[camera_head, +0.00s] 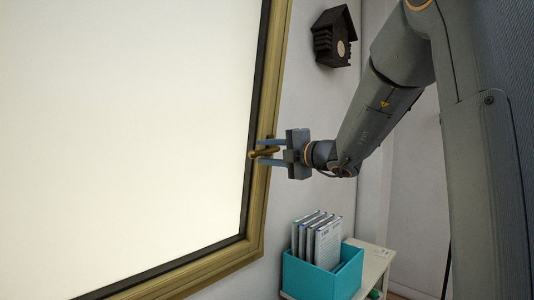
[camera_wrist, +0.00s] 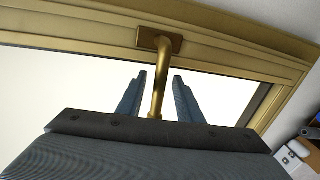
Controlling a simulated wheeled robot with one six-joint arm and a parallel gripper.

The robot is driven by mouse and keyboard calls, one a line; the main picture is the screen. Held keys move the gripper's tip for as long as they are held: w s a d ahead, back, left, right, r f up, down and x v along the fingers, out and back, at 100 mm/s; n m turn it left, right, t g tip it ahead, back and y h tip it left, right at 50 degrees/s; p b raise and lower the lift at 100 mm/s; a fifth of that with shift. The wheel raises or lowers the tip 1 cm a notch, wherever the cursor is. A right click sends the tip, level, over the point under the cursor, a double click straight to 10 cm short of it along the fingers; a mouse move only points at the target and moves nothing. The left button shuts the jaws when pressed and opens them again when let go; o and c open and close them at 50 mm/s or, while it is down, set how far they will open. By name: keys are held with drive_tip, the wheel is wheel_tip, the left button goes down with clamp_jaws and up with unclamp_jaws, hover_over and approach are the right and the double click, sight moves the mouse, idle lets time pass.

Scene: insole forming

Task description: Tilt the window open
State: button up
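The window (camera_head: 130,120) is a large pale pane in a gold-brown frame on the left of the head view. Its brass handle (camera_head: 263,152) sits on the right side of the frame. In the wrist view the handle (camera_wrist: 160,75) runs from its mounting plate down between the two blue fingers. My gripper (camera_head: 268,152) is at the handle with one finger on each side of it. In the wrist view my gripper (camera_wrist: 157,90) shows gaps between the handle and both fingers, so it is open around the handle. The handle's lower end is hidden behind the gripper body.
A dark wooden birdhouse (camera_head: 334,36) hangs on the wall right of the window. A teal box (camera_head: 322,280) with several books stands on a small white shelf (camera_head: 378,262) below my arm. The wall between birdhouse and box is bare.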

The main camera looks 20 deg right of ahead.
drive_tip(key=shift+s+d, duration=0.1)
drive_tip(key=b+v, duration=0.2)
drive_tip(key=v, duration=0.5)
drive_tip(key=shift+s+d, duration=0.15)
drive_tip(key=shift+s, duration=0.1)
